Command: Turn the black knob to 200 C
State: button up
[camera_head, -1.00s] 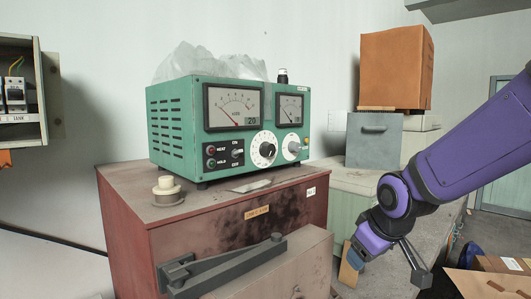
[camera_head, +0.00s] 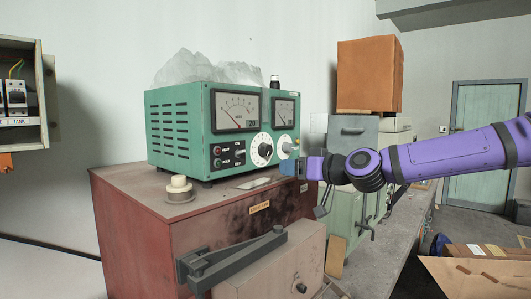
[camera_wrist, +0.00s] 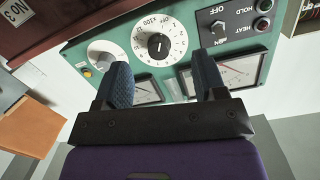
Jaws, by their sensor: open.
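The black knob (camera_head: 265,150) sits in the middle of a white numbered dial on the front of a green metered unit (camera_head: 175,130). The wrist view shows the same knob (camera_wrist: 158,46) inverted, above and between my fingertips; its exact setting is too small to read. My gripper (camera_head: 289,167) is open and empty, in front of the panel's lower right corner. Its two blue pads also show in the wrist view (camera_wrist: 164,78), apart from the knob. A paler knob (camera_head: 287,147) on a smaller white dial is right of the black one, close to my fingers.
The unit stands on a red-brown cabinet (camera_head: 130,207) with a grey lever (camera_head: 230,261) in front. A cream round piece (camera_head: 179,186) and a flat scrap lie on top. Red buttons and switches are left of the dial. Boxes (camera_head: 369,75) stand behind my arm.

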aim_at(269, 150)
jog(key=shift+m+t+y, duration=0.3)
jog(key=shift+t, duration=0.3)
jog(key=shift+w+a+r, duration=0.55)
jog(key=shift+w+a, duration=0.55)
jog(key=shift+w, duration=0.15)
jog(key=shift+w+a+r, duration=0.5)
jog(key=shift+w+a, duration=0.6)
jog(key=shift+w, duration=0.2)
jog(key=shift+w+a+r, duration=0.55)
jog(key=shift+w+a, duration=0.55)
jog(key=shift+w, duration=0.15)
jog(key=c, duration=0.9)
